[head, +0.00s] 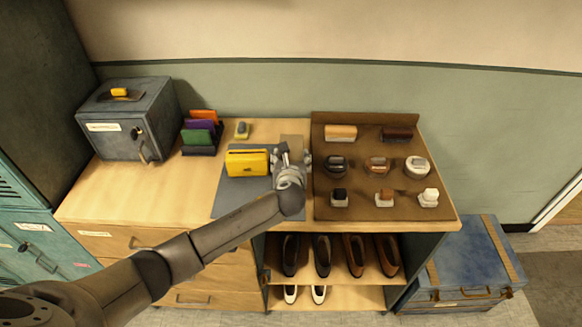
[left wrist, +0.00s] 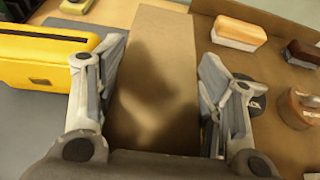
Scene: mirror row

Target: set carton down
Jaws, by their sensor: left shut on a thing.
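The carton (head: 292,141) is a plain brown box. In the head view it shows only partly behind my left gripper (head: 291,161), between the yellow case and the brown board. In the left wrist view the carton (left wrist: 152,75) fills the space between the two fingers, which are shut on its sides. A shadow of the gripper falls on its face. Its underside is hidden, so I cannot tell whether it touches the surface below. My right gripper is not in view.
A yellow case (head: 247,162) stands close left on a grey mat (head: 232,199). A brown board (head: 330,205) with brushes and jars lies close right. A card holder (head: 201,136) and a grey lockbox (head: 125,119) stand further left.

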